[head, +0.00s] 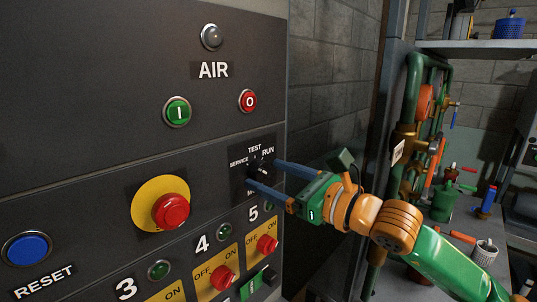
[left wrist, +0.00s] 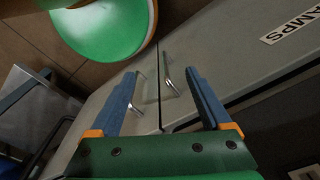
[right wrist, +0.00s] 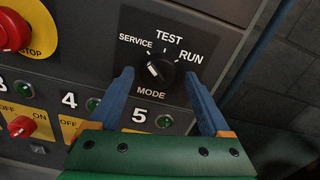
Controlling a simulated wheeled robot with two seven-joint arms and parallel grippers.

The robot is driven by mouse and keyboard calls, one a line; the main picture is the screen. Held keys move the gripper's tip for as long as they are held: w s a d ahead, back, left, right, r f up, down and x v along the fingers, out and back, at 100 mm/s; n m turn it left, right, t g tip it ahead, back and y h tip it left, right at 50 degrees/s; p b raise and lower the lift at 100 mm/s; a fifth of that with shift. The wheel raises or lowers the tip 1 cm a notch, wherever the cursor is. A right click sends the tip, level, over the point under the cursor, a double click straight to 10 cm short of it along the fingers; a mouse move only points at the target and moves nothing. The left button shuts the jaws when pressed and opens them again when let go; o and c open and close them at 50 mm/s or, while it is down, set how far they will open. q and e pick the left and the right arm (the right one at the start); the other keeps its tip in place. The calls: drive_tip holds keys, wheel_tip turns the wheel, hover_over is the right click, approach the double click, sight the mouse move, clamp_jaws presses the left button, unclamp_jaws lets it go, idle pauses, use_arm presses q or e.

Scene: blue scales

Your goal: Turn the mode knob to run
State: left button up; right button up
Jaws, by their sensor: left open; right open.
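The black mode knob (right wrist: 161,71) sits on the dark panel, with SERVICE, TEST and RUN printed around its top and MODE below. A white mark on the knob shows on its left part, toward the SERVICE side. In the head view the knob (head: 259,168) is small and partly hidden by my right gripper (head: 264,174). In the right wrist view my right gripper (right wrist: 160,76) is open, one blue finger on each side of the knob, with gaps between fingers and knob. My left gripper (left wrist: 160,73) is open and empty, in front of a grey cabinet.
A red stop button (head: 171,211) on a yellow plate and red ON/OFF switches (head: 267,244) are near the knob. Green pipes (head: 412,100) and a workbench stand at the right. Two metal handles (left wrist: 170,82) are on the cabinet before my left gripper.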

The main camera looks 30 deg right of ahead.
drive_tip(key=shift+w+a, duration=0.3)
drive_tip(key=shift+w, duration=0.25)
use_arm(q)
drive_tip(key=shift+r, duration=0.35)
use_arm(e)
drive_tip(key=shift+s+d+f, duration=0.1)
drive_tip(key=shift+s, duration=0.05)
drive_tip(key=shift+c, duration=0.8)
clamp_jaws()
use_arm(q)
drive_tip(key=shift+w, duration=0.1)
